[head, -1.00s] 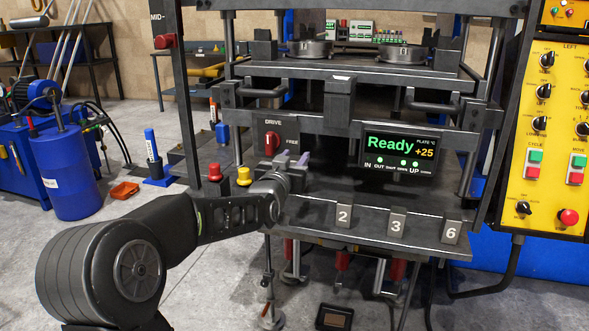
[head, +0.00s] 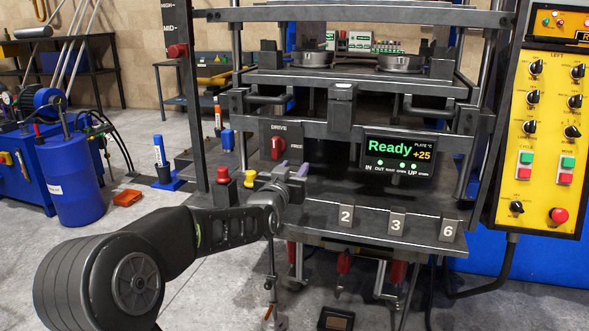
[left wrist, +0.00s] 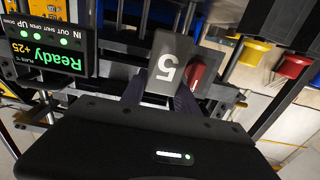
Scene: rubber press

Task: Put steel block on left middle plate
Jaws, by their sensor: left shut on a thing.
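A grey steel block marked 5 (left wrist: 170,62) is held between the dark purple fingers of my left gripper (left wrist: 160,94) in the left wrist view. In the head view my left gripper (head: 291,171) is in front of the press, below and right of the red drive knob (head: 278,147) and left of the Ready display (head: 398,157). The block cannot be made out there. Similar blocks marked 2 (head: 346,216), 3 (head: 397,222) and 6 (head: 448,230) stand on the front shelf (head: 370,233). An upper press plate (head: 355,80) bears two round metal moulds. My right gripper is out of view.
A yellow control panel (head: 548,120) stands at the right. Red (head: 223,173) and yellow (head: 250,178) buttons are close left of my gripper. A dark post (head: 185,110) with level marks rises at the left. The shelf's left end looks bare.

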